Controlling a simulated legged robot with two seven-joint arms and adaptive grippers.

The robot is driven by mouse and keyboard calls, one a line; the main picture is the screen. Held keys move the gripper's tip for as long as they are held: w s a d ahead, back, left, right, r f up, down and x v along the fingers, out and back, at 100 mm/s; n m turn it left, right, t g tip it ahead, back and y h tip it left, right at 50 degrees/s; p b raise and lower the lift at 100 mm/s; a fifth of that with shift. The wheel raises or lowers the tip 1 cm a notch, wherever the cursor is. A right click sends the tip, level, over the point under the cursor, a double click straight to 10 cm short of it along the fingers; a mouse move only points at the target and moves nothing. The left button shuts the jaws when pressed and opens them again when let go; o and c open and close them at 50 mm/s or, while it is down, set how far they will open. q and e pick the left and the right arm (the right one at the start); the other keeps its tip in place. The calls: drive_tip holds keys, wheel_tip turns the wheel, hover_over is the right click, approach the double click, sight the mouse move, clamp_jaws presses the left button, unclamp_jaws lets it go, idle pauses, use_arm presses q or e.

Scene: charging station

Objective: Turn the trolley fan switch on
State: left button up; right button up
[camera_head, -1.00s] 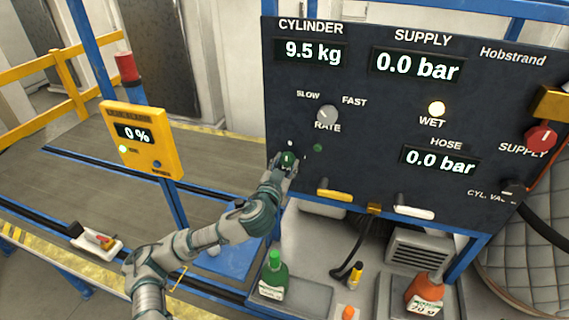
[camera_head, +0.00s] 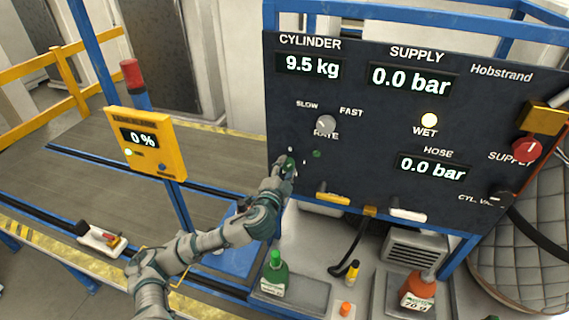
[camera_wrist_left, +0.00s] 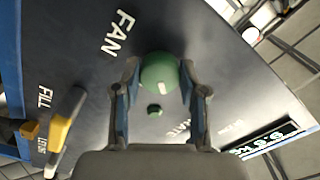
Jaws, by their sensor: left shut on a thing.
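The dark control panel (camera_head: 360,150) stands on the right in the head view. The fan switch (camera_wrist_left: 158,74) is a round green knob with a pale mark, beside the FAN label in the left wrist view. My left gripper (camera_head: 286,166) is at the panel's left edge and largely covers the knob in the head view. In the left wrist view its two fingers (camera_wrist_left: 160,85) are on either side of the green knob, shut on it. A small green spot (camera_wrist_left: 154,111), perhaps a lamp, shows beside the knob. My right gripper is not in view.
A grey RATE knob (camera_head: 326,124) sits above and right of my gripper. A yellow handle (camera_head: 332,199) and a white handle (camera_head: 408,216) project from the panel's lower edge. A yellow box (camera_head: 146,143) stands left. A green bottle (camera_head: 274,275) stands below.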

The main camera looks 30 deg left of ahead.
use_arm(q)
drive_tip(key=m+p, duration=0.4)
drive_tip(key=m, duration=0.2)
drive_tip(key=shift+d, duration=0.1)
drive_tip(key=m+p, duration=0.2)
drive_tip(key=shift+f+m, duration=0.15)
drive_tip(key=shift+m, duration=0.25)
drive_tip(key=shift+d+f+m+p, duration=0.1)
drive_tip(key=shift+f+m+p, duration=0.05)
drive_tip(key=shift+m+p, duration=0.2)
drive_tip(key=shift+f, duration=0.15)
drive_tip(key=o, duration=1.1)
drive_tip(key=shift+o, duration=0.2)
drive_tip(key=shift+s+d+r, duration=0.1)
drive_tip(key=shift+s+r, duration=0.05)
drive_tip(key=shift+r, duration=0.15)
drive_tip(key=v, duration=1.1)
drive_tip(key=shift+s, duration=0.4)
